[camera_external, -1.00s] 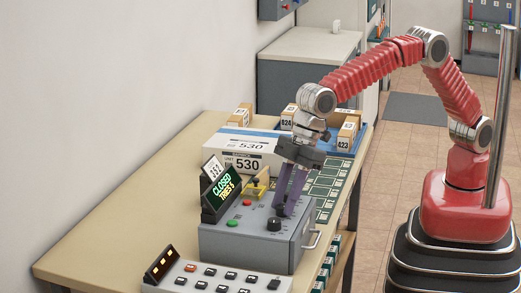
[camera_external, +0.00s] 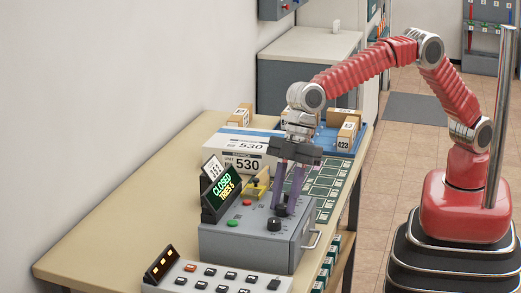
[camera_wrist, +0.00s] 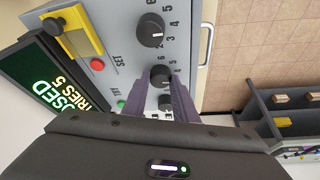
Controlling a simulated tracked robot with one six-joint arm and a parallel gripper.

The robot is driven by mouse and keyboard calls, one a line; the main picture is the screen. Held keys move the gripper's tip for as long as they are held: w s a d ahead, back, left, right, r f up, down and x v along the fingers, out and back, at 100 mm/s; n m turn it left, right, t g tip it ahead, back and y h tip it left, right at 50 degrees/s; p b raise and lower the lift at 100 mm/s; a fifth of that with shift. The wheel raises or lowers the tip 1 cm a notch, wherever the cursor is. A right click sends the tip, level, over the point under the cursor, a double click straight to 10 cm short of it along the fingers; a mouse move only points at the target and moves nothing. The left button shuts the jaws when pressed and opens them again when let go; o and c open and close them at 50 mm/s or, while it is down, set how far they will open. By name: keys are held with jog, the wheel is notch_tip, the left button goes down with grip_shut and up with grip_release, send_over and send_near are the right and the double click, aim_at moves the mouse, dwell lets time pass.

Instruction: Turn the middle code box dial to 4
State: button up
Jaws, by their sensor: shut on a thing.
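The grey code box (camera_external: 262,250) stands on the table, with a row of black dials on top. Its display (camera_external: 220,190) reads "CLOSED TRIES 5" in green. In the wrist view, the middle dial (camera_wrist: 160,74) sits between my purple fingertips, one at each side. My gripper (camera_external: 282,205) points down and is shut on that dial. Another dial (camera_wrist: 150,30) is free, with its white pointer and numbers showing. The last dial (camera_wrist: 165,102) shows between the fingers, beyond the middle one. I cannot read clearly which number the middle dial points at.
A red button (camera_wrist: 97,64) marked SET and a green button (camera_external: 232,223) are on the box beside the dials. A keypad panel (camera_external: 215,284) is in front. A white carton (camera_external: 246,148) marked 530 and a blue tray (camera_external: 359,145) with small boxes stand behind.

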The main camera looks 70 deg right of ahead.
jog(key=shift+n, duration=0.6)
jog(key=o, duration=1)
jog(key=shift+o, duration=0.2)
jog(key=shift+r, duration=0.1)
jog(key=w+v, duration=0.1)
jog(key=v, duration=1.2)
jog(key=shift+s+d+r, duration=0.15)
jog(key=shift+s+d, duration=0.1)
jog(key=shift+d, duration=0.05)
